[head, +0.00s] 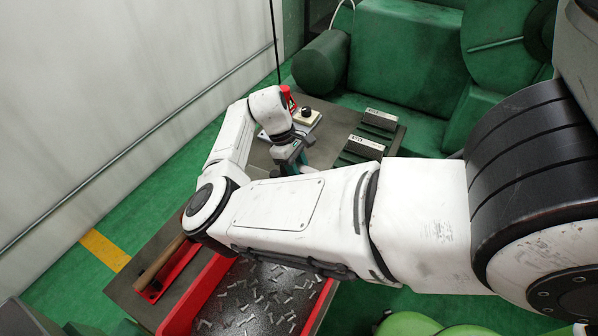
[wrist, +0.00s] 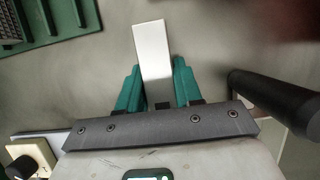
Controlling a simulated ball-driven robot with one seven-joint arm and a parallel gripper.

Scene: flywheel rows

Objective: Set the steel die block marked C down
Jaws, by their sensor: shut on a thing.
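My gripper (wrist: 155,90) is shut in the wrist view, its two teal fingers on either side of a pale steel block (wrist: 152,45). No letter shows on this block, so I cannot read whether it is C. In the head view my gripper (head: 296,166) points down over the dark bench top, and its fingertips and the held block are hidden behind my arm. I cannot tell whether the block touches the surface below.
Two grey marked blocks, one farther back (head: 380,119) and one nearer (head: 365,147), sit on the green rack at the bench's right. A black knob (head: 306,112) stands behind my gripper. A red-edged tray of metal chips (head: 262,297) and a hammer (head: 160,262) lie in front.

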